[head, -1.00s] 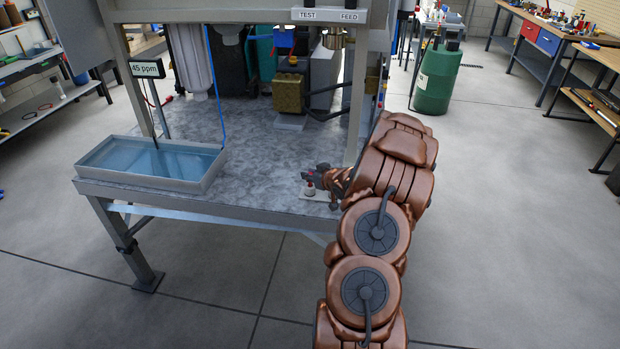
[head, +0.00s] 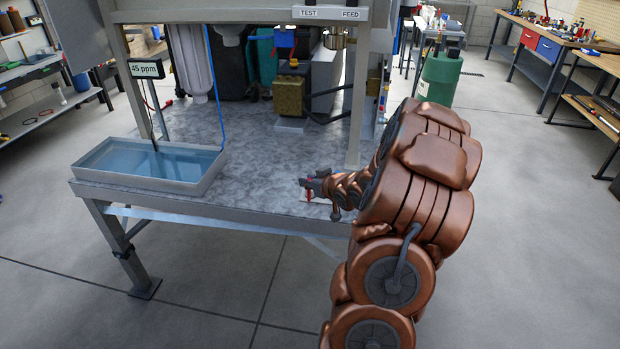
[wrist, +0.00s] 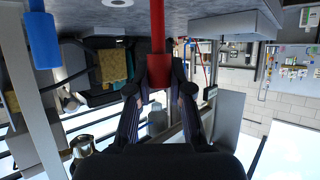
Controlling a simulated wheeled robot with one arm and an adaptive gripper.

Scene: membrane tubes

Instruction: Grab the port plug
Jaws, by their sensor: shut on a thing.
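The red port plug (wrist: 158,72) is between the two fingers of my gripper (wrist: 159,88) in the wrist view, with its narrower stem running to the top edge of the picture. My gripper is shut on its wider part. In the head view my gripper (head: 304,184) is over the front right part of the grey bench, and the red plug (head: 309,196) shows just below the fingers. I cannot tell from the head view how far the plug is above the bench top.
The bench top (head: 255,180) is clear left of my gripper. A water tray (head: 130,183) stands at its left end. A frame post (head: 357,110) rises behind my gripper. In the wrist view a blue cylinder (wrist: 41,40) and a grey post (wrist: 35,110) are on the left.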

